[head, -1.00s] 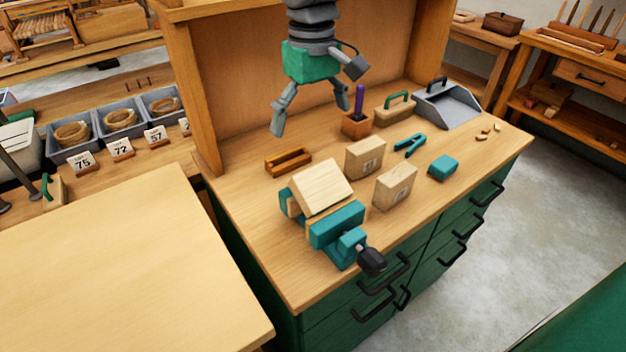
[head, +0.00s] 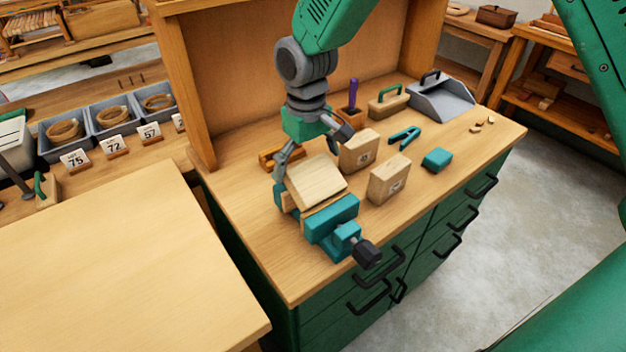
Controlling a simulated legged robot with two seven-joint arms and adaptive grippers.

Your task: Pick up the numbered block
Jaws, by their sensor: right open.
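A plain pale wooden block (head: 316,182) sits tilted in the teal vise (head: 332,219) on the bench. Two upright wooden blocks stand to its right: a rear block (head: 357,151) and a front block (head: 388,180). Both carry small dark marks like numbers, too small to read. My right gripper (head: 307,161) is open and points down just behind the clamped block. My left gripper is not in view.
Behind the gripper is a small wooden tray (head: 268,158), partly hidden.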

